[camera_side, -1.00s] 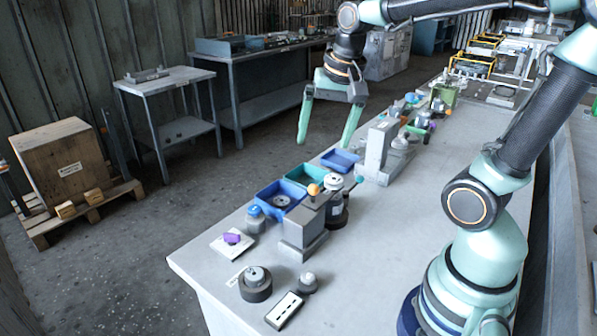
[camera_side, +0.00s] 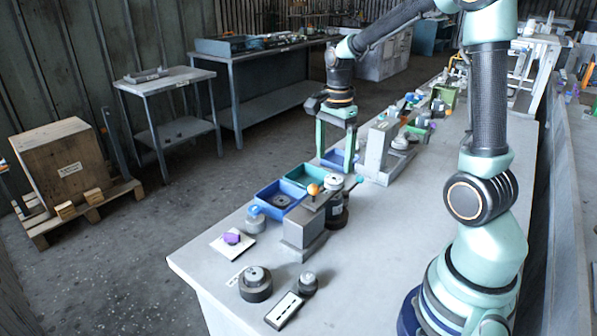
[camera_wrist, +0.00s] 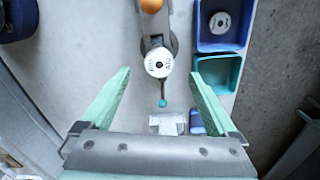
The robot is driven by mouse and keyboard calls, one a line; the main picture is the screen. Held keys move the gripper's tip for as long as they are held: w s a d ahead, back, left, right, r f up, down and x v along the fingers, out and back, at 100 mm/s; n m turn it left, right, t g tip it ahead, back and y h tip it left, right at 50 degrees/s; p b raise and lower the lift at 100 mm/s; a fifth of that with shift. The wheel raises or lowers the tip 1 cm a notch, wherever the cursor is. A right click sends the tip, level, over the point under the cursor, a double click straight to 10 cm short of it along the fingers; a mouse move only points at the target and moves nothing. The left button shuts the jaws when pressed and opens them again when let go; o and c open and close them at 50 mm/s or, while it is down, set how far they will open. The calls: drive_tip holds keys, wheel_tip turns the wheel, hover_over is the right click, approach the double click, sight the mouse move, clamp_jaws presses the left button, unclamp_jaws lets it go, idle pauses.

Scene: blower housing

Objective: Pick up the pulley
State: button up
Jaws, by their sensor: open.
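A grey disc with a centre hole, which looks like the pulley (camera_side: 282,201), lies in a blue bin (camera_side: 262,200) on the bench. It also shows at the top right of the wrist view (camera_wrist: 220,22), outside my fingers. My gripper (camera_side: 335,168) points down over the bench, behind the bins in the side view. In the wrist view my gripper (camera_wrist: 160,76) is open with nothing held. A white-topped round part (camera_wrist: 159,62) shows between its fingertips, below them as far as I can tell. A dark round part with a grey hub (camera_side: 255,285) sits at the bench's near end.
A grey fixture with an orange knob (camera_side: 313,190) stands beside the bins. A teal bin (camera_side: 306,177) adjoins the blue one. A tall grey block (camera_side: 378,152) stands farther along. The bench right of the fixture is mostly clear.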

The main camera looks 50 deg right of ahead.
sight(334, 178)
drive_tip(key=shift+s+d+f, duration=0.1)
drive_tip(key=shift+d+f, duration=0.05)
drive_tip(key=shift+f, duration=2.6)
drive_tip(key=c, duration=1.5)
